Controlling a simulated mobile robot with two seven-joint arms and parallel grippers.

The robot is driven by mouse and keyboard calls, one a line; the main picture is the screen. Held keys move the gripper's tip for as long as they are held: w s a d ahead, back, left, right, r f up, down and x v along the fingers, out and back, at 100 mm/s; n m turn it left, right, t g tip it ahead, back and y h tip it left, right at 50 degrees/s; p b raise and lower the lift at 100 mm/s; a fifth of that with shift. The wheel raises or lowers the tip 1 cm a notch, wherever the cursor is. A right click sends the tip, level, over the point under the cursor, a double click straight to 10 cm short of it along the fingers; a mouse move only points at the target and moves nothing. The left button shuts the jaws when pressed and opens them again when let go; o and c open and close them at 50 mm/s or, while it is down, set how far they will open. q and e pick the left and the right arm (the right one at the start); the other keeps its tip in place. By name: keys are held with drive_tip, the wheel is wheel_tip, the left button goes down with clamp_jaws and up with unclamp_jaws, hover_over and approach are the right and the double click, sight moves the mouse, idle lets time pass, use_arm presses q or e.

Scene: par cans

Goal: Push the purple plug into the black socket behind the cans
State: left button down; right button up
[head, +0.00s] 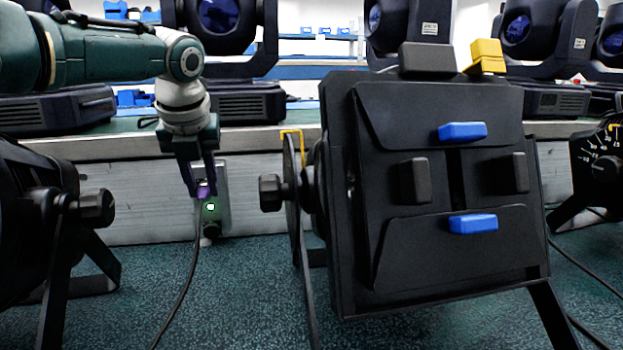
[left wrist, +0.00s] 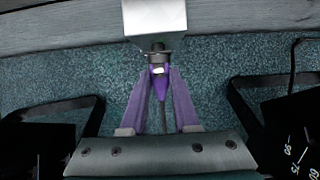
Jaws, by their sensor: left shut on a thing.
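My left gripper (head: 203,188) reaches down from the left in the head view, behind the row of black cans. It is shut on the purple plug (head: 206,192), from which a dark cable hangs. In the left wrist view the purple plug (left wrist: 159,88) is between the two fingers (left wrist: 158,78), pointing at the dark socket (left wrist: 157,56) under a pale box (left wrist: 155,18). The plug's front is at or very near the socket; I cannot tell how far in it is. In the head view the gripper partly covers the grey box (head: 223,190). My right gripper is not in view.
A large black can (head: 440,260) with blue and yellow clips stands right of the gripper. Another black can (head: 30,220) is at the left edge. Dark floor shows between them. A grey bench front (head: 125,160) runs behind, with stage lights (head: 222,20) above it.

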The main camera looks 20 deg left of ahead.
use_arm(q)
drive_tip(key=c, duration=0.6)
unclamp_jaws()
